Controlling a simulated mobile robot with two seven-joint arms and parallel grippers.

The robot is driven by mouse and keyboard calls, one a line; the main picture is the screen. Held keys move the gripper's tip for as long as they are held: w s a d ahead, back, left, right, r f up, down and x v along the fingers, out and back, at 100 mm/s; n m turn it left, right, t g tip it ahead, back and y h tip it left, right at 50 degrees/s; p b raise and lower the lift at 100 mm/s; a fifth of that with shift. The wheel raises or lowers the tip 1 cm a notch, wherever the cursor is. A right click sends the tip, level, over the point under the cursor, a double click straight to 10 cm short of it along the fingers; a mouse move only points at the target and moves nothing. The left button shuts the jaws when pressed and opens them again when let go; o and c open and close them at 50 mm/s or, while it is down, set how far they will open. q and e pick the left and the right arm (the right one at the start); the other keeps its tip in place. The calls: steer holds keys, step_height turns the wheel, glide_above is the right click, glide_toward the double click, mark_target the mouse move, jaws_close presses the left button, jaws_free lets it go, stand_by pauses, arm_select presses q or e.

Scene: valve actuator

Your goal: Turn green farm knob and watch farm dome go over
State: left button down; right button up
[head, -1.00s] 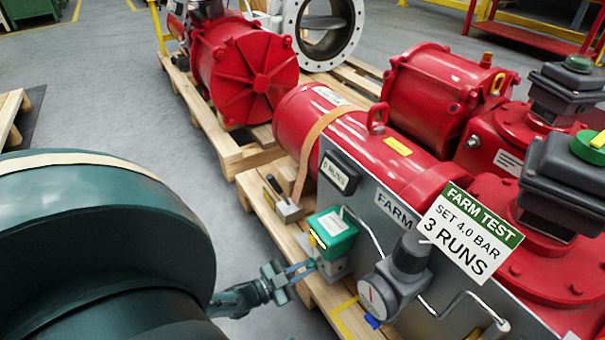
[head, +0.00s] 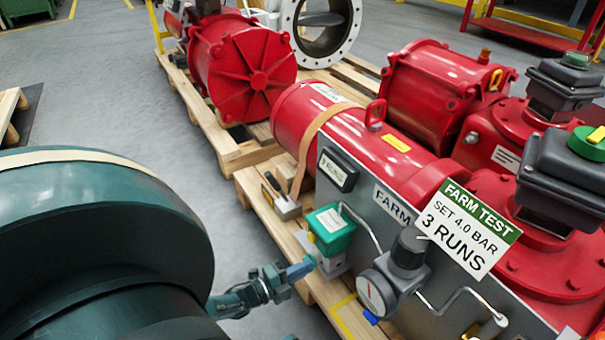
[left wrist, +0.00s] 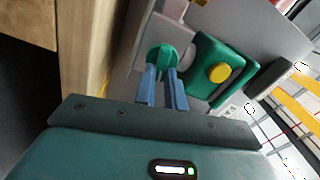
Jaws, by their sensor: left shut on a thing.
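My left gripper (head: 306,266) is shut on the green knob, on the side of the small green-capped valve box (head: 330,232). In the left wrist view the green knob (left wrist: 162,58) sits between the two blue fingers (left wrist: 163,84), next to the green cap with its yellow button (left wrist: 219,73). In the head view the fingers hide the knob. The farm dome (head: 590,143), green with a yellow bar, tops a black housing at the right, partly cut by the frame edge. My right gripper is not in view.
The grey FARM panel (head: 385,235) carries a gauge with a black regulator knob (head: 385,285), a counter window (head: 338,170) and a FARM TEST card (head: 468,230). A second red actuator (head: 445,95) lies behind.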

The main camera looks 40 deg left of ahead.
arm_select(q)
steer(key=shift+f+m, duration=0.15)
steer(key=shift+m, duration=0.95)
steer(key=c, duration=1.5)
jaws_free()
steer(key=shift+o, duration=0.2)
